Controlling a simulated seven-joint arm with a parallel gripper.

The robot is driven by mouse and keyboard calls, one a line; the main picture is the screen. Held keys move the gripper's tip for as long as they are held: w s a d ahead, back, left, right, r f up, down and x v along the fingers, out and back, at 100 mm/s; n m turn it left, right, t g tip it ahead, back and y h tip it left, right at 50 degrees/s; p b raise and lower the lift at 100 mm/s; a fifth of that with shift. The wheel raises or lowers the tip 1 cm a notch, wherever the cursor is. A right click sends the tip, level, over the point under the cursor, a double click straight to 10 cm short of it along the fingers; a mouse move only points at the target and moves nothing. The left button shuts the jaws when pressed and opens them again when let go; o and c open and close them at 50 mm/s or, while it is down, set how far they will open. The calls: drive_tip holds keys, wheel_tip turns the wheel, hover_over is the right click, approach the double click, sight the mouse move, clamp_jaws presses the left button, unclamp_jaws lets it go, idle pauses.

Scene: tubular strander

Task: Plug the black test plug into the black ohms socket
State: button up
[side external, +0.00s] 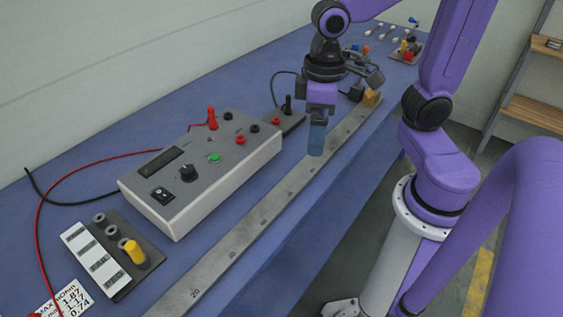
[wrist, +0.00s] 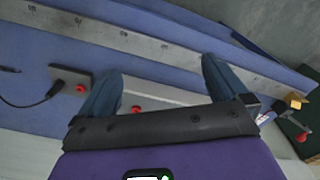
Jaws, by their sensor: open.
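The black test plug (side external: 287,103) stands upright in a small dark holder (side external: 293,122) behind the meter's right end, its black cable trailing behind. It also shows at the left of the wrist view (wrist: 57,90), outside my fingers. The grey meter box (side external: 231,180) has two black sockets on top, a rear one (side external: 227,116) and a right one (side external: 254,129). I cannot read which is the ohms socket. A red plug (side external: 212,118) stands in the meter. My gripper (side external: 316,145) is open and empty, right of the holder; both fingers show in the wrist view (wrist: 163,68).
A long metal ruler (side external: 262,213) runs along the bench front, beneath my fingers. A yellow block (side external: 371,97) lies near its far end. A red cable (side external: 84,170) runs along the left.

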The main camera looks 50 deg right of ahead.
drive_tip(key=s+f+n, duration=0.2)
drive_tip(key=s+n, duration=0.4)
drive_tip(key=s, duration=0.1)
drive_tip(key=shift+s+d, duration=0.35)
drive_tip(key=shift+d, duration=0.05)
drive_tip(key=shift+s+f+n, duration=0.1)
drive_tip(key=shift+s+n, duration=0.2)
drive_tip(key=shift+c, duration=1.2)
drive_tip(key=shift+s+d, duration=0.1)
drive_tip(key=shift+s, duration=0.05)
drive_tip(key=c, duration=0.8)
drive_tip(key=shift+o, duration=0.2)
